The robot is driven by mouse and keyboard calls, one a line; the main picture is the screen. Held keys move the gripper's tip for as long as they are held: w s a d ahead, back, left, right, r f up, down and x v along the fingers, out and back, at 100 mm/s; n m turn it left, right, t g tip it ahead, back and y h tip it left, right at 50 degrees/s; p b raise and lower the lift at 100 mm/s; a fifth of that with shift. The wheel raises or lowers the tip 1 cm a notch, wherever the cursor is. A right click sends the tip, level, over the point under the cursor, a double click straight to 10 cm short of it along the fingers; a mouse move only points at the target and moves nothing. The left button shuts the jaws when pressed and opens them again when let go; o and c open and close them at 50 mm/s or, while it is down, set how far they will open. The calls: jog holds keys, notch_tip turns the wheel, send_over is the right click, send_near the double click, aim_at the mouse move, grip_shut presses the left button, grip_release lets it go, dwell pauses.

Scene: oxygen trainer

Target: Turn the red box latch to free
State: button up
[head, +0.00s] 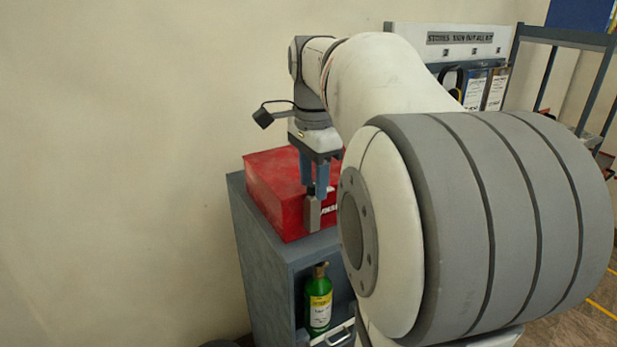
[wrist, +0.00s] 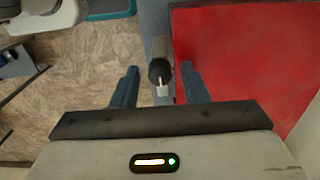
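The red box (head: 277,185) sits on top of a blue-grey cabinet. It also fills the upper right of the wrist view (wrist: 245,50). A grey latch block (head: 312,216) stands at the box's front face, partly behind my fingers. In the wrist view a round black knob (wrist: 160,71) with a small pale tab (wrist: 163,90) shows at the latch, beside the box edge. My gripper (head: 315,187) points down over the latch. Its blue fingers are apart on either side of the knob in the wrist view (wrist: 158,68), with gaps visible, nearer on the right.
The cabinet (head: 262,247) has an open shelf holding a green bottle (head: 319,300). A wall is close on the left. A panel with a sign (head: 466,38) and a shelf rack stand behind on the right. My arm hides much of the head view.

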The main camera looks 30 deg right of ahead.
aim_at(313, 184)
jog(key=shift+o, duration=0.4)
notch_tip(313, 184, up, 8)
jog(key=shift+f, duration=0.1)
dwell(0.5)
jog(key=s+a+f+n+t, duration=0.1)
jog(key=s+a+f+n, duration=0.3)
jog(key=f+n, duration=0.2)
jog(key=s+a+f+n+t, duration=0.1)
jog(key=s+a+f+n, duration=0.3)
jog(key=f, duration=0.5)
jog(key=s+a+f+n+t, duration=0.1)
jog(key=s+a+f+n, duration=0.3)
jog(key=f+n, duration=0.4)
jog(key=shift+s+a+b, duration=0.2)
jog(key=shift+s+b, duration=0.05)
jog(key=shift+b, duration=0.1)
jog(key=shift+f, duration=0.1)
jog(key=shift+c, duration=0.6)
